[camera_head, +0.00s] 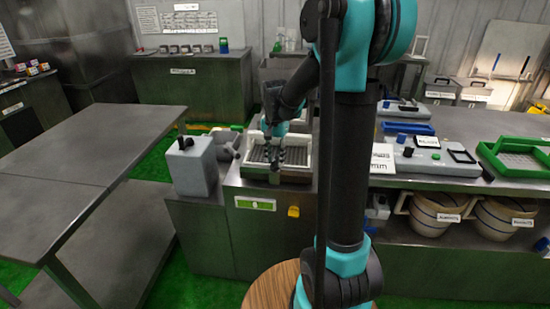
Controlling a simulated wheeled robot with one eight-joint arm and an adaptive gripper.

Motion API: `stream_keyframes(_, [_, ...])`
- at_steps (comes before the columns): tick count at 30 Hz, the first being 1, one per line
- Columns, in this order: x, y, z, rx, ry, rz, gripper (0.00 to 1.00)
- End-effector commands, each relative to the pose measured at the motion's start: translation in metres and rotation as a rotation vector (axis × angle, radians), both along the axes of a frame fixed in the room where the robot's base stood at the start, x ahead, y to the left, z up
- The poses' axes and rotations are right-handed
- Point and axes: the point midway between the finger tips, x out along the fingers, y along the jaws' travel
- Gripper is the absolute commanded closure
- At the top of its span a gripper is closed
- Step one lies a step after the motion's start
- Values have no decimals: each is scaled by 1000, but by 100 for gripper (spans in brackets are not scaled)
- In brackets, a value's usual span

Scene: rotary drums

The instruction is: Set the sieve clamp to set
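The sieve (300,140) is a pale-framed tray with a dark mesh, set in the top of a grey-green machine cabinet at centre. A small olive-grey block (275,179) at the sieve's front edge may be the clamp; its setting cannot be read. My gripper (274,163) points down over the front left part of the sieve, just above or at this block. Its dark fingers are small in the picture. I cannot tell whether they touch the block or hold anything. My arm hides the area right of the sieve.
A grey box with a black knob (195,165) stands close left of the sieve. A bench with devices and a green tray (516,160) is at right. An empty table (90,140) is left.

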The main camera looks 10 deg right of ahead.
Motion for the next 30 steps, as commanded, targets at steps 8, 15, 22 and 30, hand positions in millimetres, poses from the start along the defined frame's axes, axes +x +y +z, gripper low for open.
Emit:
stream_keyframes(8, [0, 0, 0, 0, 0, 0, 85])
stream_keyframes(15, [0, 0, 0, 0, 0, 0, 100])
stream_keyframes(22, [0, 0, 0, 0, 0, 66, 100])
stream_keyframes(30, [0, 0, 1, 0, 0, 313, 100])
